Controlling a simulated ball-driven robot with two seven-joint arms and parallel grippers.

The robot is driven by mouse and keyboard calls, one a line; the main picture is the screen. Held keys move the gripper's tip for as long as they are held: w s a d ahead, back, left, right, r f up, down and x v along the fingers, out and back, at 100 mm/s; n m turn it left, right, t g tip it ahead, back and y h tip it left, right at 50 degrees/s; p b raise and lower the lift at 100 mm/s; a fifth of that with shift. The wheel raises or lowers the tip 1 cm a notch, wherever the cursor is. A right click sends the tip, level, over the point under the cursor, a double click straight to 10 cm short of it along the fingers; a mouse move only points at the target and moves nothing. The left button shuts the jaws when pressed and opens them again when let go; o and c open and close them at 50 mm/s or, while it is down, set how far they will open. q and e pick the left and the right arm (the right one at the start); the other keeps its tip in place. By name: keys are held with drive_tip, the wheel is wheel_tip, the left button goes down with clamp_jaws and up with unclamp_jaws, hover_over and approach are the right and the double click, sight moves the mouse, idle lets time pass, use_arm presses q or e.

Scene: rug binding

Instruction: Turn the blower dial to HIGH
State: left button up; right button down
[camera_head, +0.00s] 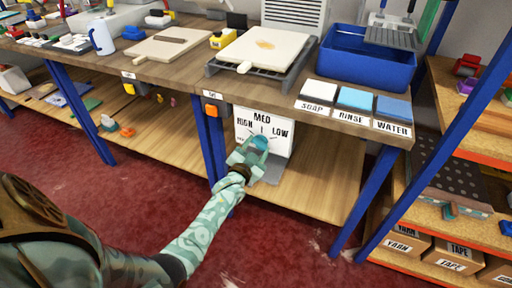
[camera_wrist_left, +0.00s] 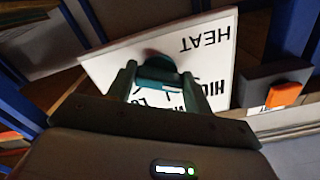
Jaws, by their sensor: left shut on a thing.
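The white blower panel (camera_head: 279,135) hangs under the front edge of the workbench, with MED at the top, HIGH at the left and LOW at the right. Its round teal dial (camera_head: 260,142) is partly covered by my left gripper (camera_head: 255,149). In the left wrist view the panel (camera_wrist_left: 105,68) appears upside down with the word HEAT on it. There the dial (camera_wrist_left: 157,65) sits between the two fingers of my left gripper (camera_wrist_left: 156,76), which is shut on it. Which mark the dial points to is hard to tell. My right gripper is not in view.
An orange switch on a dark box (camera_head: 211,108) is just left of the panel, beside a blue table leg (camera_head: 218,150). Above are a blue basin (camera_head: 350,70) and SOAP, RINSE and WATER pads. A wooden lower shelf (camera_head: 325,185) runs below.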

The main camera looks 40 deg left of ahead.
use_arm(q)
drive_tip(key=shift+f, duration=0.2)
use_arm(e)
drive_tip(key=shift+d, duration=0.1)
use_arm(q)
drive_tip(key=o, duration=1)
drive_tip(key=shift+r, duration=0.1)
drive_tip(key=p+v, duration=0.5)
drive_tip(key=v, duration=1.1)
drive_tip(key=shift+s, duration=0.25)
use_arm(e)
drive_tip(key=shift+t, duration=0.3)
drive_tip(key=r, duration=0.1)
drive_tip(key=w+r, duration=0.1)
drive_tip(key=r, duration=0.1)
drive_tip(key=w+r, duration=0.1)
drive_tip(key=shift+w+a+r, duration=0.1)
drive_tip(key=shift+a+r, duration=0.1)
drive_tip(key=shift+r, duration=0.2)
use_arm(q)
drive_tip(key=shift+p, duration=0.3)
